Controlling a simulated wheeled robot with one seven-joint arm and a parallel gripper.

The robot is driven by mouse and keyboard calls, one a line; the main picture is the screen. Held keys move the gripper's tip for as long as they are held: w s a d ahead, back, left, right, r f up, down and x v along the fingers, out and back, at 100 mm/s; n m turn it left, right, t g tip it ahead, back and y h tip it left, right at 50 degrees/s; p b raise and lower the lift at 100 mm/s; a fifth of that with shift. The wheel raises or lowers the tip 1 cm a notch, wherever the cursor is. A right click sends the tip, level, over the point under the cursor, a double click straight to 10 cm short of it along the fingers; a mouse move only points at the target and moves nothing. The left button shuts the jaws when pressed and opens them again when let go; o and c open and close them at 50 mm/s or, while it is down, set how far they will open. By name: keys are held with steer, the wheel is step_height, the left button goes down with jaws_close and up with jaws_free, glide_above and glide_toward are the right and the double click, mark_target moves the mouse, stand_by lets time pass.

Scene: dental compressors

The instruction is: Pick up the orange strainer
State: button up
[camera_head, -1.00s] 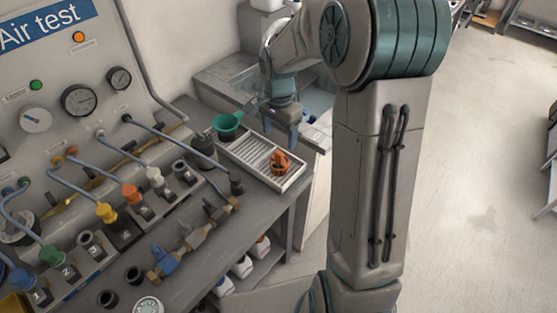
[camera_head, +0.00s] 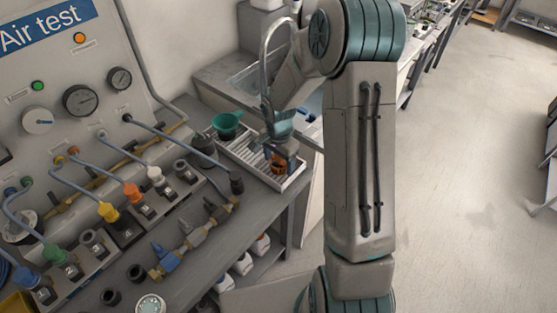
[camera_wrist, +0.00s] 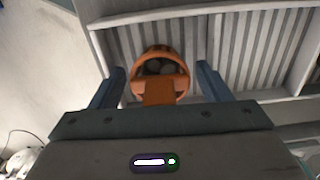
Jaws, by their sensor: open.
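The orange strainer (camera_head: 281,163) sits on the slatted white rack at the end of the bench, partly hidden behind my gripper in the head view. My gripper (camera_head: 279,150) is over it, pointing down. In the wrist view the strainer (camera_wrist: 159,76) shows its round rim and flat handle part between my two blue-grey fingers (camera_wrist: 162,85). The fingers stand apart on either side of it, with a gap visible on each side. I cannot tell how far down the fingers reach along it.
A green funnel (camera_head: 227,122) stands on the rack (camera_head: 237,152) to the left of my gripper. The air test panel (camera_head: 60,90) with hoses is at left.

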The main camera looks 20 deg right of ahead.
steer(key=c, duration=0.9)
steer(key=shift+r, duration=0.1)
